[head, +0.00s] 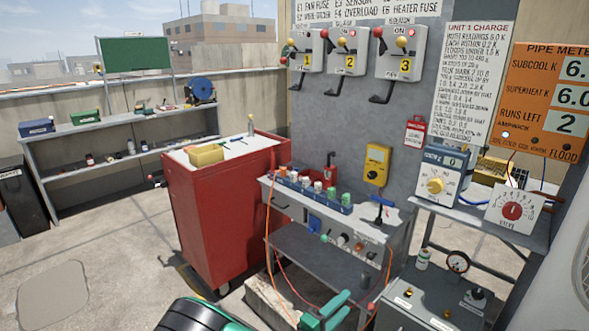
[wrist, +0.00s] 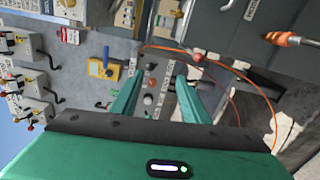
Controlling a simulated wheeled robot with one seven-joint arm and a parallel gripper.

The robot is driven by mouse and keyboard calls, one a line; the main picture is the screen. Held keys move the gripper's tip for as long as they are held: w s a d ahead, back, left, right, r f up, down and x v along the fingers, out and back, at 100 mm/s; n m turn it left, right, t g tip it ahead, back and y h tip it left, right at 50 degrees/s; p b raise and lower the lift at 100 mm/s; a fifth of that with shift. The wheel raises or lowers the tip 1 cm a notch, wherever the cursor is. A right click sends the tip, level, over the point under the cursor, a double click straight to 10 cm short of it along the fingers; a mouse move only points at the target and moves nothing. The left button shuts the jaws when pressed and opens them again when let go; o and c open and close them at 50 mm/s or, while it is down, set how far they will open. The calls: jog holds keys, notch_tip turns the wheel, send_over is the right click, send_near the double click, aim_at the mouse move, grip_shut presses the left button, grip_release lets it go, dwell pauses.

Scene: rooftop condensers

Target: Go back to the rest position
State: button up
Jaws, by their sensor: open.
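My gripper (head: 326,314) is green and shows at the bottom of the head view, in front of the grey bench (head: 337,220). Its two fingers are apart with nothing between them. In the wrist view the gripper (wrist: 155,88) is also open and empty, with the bench's front panel of knobs beyond the fingers. An orange cable (wrist: 262,80) runs in an arc behind the fingers; I cannot tell whether it touches them.
A red tool cabinet (head: 215,215) stands left of the bench. A grey box with a gauge (head: 431,298) stands close on the right. Three numbered switches (head: 350,58) hang on the grey wall panel. Open concrete floor (head: 125,240) lies to the left.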

jog(key=s+d+r+m+g+y, duration=0.2)
jog(key=s+d+r+m+g, duration=0.35)
jog(key=d, duration=0.65)
jog(key=s+d+r+m+g+y, duration=0.2)
jog(key=d+r+m+g, duration=0.45)
jog(key=d+g, duration=0.4)
jog(key=s+d+r+m+t+y, duration=0.1)
jog(key=s+d+r+m+y, duration=0.1)
jog(key=s+r+y, duration=0.2)
jog(key=s+d+r+m+t+y, duration=0.2)
jog(key=s+r, duration=0.7)
jog(key=s, duration=0.9)
jog(key=d+y, duration=0.1)
jog(key=y, duration=0.1)
jog(key=shift+r+y, duration=0.4)
jog(key=shift+w+f, duration=0.25)
jog(key=shift+w, duration=0.3)
